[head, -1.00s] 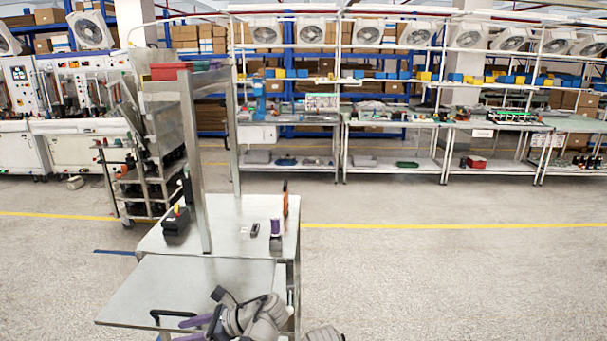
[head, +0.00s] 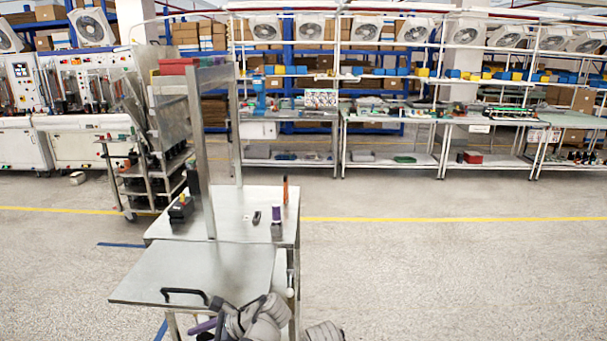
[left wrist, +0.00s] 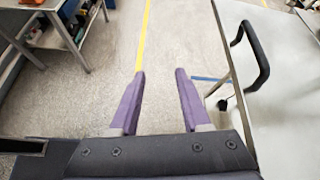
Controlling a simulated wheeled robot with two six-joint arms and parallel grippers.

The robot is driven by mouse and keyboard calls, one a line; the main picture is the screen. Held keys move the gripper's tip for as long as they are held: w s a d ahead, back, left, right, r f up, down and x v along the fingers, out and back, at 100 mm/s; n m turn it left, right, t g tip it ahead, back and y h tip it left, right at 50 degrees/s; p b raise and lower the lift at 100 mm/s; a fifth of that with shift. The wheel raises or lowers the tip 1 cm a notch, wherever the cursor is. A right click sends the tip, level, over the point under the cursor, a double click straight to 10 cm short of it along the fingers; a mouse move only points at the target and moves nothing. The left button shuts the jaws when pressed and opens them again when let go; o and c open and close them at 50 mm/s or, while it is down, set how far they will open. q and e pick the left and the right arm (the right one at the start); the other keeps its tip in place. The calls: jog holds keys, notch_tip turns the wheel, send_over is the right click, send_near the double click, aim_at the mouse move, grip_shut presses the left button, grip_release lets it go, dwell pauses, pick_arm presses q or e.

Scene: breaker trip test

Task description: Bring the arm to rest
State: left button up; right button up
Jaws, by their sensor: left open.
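My left arm shows at the bottom of the head view, folded low in front of the metal cart (head: 195,272). Only a bit of a purple finger shows there, the rest cut off or hidden. In the left wrist view my left gripper (left wrist: 160,73) has its two purple fingers spread, with nothing between them but floor behind. The cart's black handle (left wrist: 262,60) is to the right of the fingers, apart from them. My right gripper is not in view.
On the cart's upper top stand a black device (head: 181,208), a small dark item (head: 256,217), a purple-topped cylinder (head: 276,214) and an orange-tipped upright tool (head: 285,191). The floor to the right is clear. Workbenches (head: 390,160) line the back.

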pick_arm(q)
jog(key=s+d+f+n+h, duration=0.3)
jog(key=d+n, duration=0.1)
jog(key=d, duration=0.2)
jog(key=s+d+f+n+h, duration=0.3)
jog(key=d+f+n+h, duration=0.1)
jog(key=d, duration=0.2)
jog(key=s+d+f+n+g+h, duration=0.1)
jog(key=s+d+f+n+h, duration=0.2)
jog(key=d, duration=0.4)
jog(key=shift+f+n+h, duration=0.25)
jog(key=shift+n+h, duration=0.05)
jog(key=shift+n, duration=0.4)
